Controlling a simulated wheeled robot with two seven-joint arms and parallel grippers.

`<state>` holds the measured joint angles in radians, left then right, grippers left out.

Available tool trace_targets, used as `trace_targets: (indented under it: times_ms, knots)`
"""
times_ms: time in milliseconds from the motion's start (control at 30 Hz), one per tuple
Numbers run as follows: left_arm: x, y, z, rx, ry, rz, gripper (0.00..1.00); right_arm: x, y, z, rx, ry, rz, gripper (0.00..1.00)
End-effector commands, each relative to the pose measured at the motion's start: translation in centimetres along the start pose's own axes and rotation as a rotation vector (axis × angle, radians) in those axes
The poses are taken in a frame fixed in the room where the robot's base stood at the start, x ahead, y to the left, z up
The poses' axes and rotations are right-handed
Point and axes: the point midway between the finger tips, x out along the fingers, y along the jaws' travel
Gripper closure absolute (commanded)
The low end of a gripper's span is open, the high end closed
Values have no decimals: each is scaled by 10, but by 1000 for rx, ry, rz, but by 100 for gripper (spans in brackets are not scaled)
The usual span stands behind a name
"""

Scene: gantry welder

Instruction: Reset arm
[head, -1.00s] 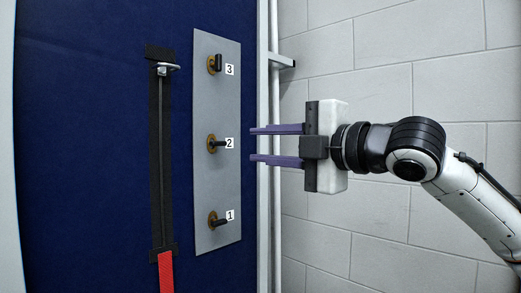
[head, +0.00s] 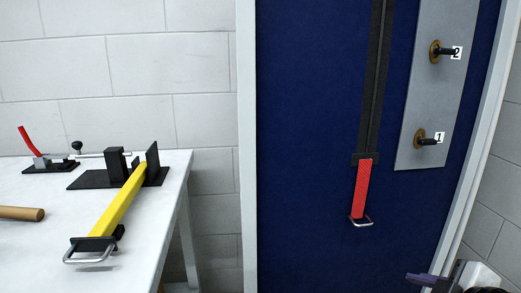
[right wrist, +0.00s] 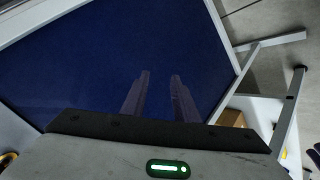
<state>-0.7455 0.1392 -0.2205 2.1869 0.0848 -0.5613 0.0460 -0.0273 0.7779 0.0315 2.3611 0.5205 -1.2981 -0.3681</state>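My right gripper (head: 432,281) shows only in part at the lower right corner of the head view, below the grey plate and in front of the blue panel's lower right. In the right wrist view its two purple fingers (right wrist: 159,88) are apart with nothing between them, and blue panel lies behind them. My left gripper is in neither view.
The blue panel (head: 310,120) carries a red strip (head: 362,188) with a metal loop, and a grey plate (head: 428,95) with pegs marked 1 and 2. At left, a white table (head: 60,230) holds a yellow bar (head: 120,205), a red-handled clamp (head: 40,158) and a wooden rod (head: 20,213).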

Motion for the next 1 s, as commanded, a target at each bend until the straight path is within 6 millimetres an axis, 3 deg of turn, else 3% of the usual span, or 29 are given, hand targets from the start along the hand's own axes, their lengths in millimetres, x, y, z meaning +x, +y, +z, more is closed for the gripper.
trace_targets:
  times_ms: [33, 200, 300, 500, 600, 1000]
  knots:
    - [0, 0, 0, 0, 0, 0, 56, 7, -41, 16, 81, -40, -58, 73]
    - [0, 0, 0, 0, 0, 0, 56, 5, -142, 59, 319, -201, -172, 73]
    - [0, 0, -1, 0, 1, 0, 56, -5, -187, 76, 433, -288, -213, 73]
    - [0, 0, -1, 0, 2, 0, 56, -34, -257, 100, 629, -454, -267, 73]
    - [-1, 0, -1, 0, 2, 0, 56, -53, -287, 110, 722, -542, -286, 73]
    - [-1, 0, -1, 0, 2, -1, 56, 1, -310, 74, 778, -221, -264, 73]
